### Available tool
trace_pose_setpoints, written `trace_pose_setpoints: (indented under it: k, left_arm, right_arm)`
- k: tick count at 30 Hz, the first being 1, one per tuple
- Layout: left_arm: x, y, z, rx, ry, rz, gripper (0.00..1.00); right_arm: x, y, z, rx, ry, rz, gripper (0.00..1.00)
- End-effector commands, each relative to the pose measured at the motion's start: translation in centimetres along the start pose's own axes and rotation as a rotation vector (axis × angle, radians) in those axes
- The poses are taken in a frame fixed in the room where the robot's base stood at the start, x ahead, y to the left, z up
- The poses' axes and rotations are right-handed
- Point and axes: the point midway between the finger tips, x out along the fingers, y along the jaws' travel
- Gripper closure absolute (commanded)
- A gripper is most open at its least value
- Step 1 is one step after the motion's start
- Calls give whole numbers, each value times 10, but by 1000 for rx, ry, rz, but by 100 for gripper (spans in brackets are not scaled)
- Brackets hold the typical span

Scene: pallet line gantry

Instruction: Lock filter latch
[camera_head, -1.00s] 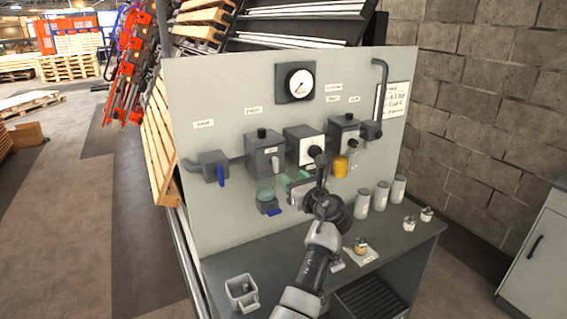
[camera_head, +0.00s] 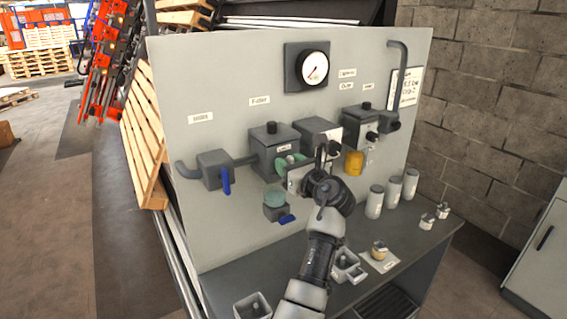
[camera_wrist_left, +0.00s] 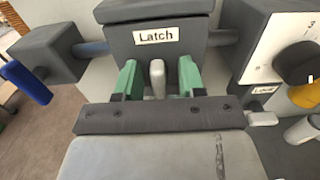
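The filter unit (camera_head: 268,153) is a dark grey block on the panel, with a greenish bowl (camera_head: 275,198) below it. In the left wrist view its block carries a label, "Latch" (camera_wrist_left: 156,36). A short light-grey latch lever (camera_wrist_left: 157,79) stands upright in that picture, just below the label. My left gripper (camera_wrist_left: 158,80) is open, with one green finger on each side of the lever. Gaps show between lever and fingers. In the head view my left gripper (camera_head: 291,164) is at the filter's front, and its wrist hides part of the panel. My right gripper is not in view.
A valve with a blue handle (camera_head: 226,181) is left of the filter; another blue handle (camera_head: 286,219) is below the bowl. A regulator with a black knob (camera_head: 334,147) and a yellow cup (camera_head: 354,163) are at right. Grey canisters (camera_head: 375,201) stand on the bench.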

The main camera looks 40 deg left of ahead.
Motion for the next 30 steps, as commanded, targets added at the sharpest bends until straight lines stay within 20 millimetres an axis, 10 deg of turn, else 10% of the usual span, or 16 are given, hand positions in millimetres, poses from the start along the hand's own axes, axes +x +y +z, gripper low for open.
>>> trace_pose_setpoints:
  k: [8,16,30]
  left_arm:
    - [-1,0,0,-1,0,0,60]
    - [0,0,0,-1,0,-1,100]
    - [0,1,0,-91,0,0,100]
  right_arm:
    - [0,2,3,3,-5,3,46]
    - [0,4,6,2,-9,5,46]
    - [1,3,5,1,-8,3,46]
